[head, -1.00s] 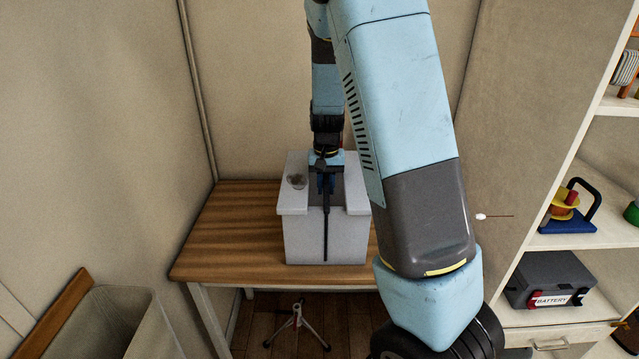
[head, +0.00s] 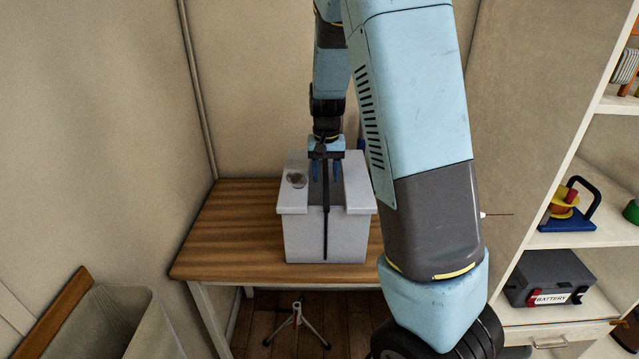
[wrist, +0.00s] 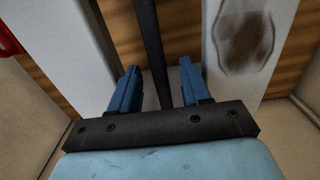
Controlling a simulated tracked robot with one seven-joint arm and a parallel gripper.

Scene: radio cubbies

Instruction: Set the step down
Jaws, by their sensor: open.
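The step (head: 302,238) is a light grey block with two top slabs and a gap between them. It stands upright on the wooden table (head: 225,230). A dark smudge marks its left slab in the head view. My gripper (head: 325,182) is open and empty, its blue fingers apart over the gap. The wrist view shows the open fingers (wrist: 160,68) with a slab of the step (wrist: 225,88) at each side. A thin black bar (head: 326,228) runs down from my gripper across the step's front; I cannot tell what it is fixed to.
Shelves at the right hold a battery case (head: 548,280) and a blue-based toy (head: 567,212). A small tripod (head: 297,325) stands on the floor under the table. A fabric bin (head: 115,320) is at the lower left. The table's left part is clear.

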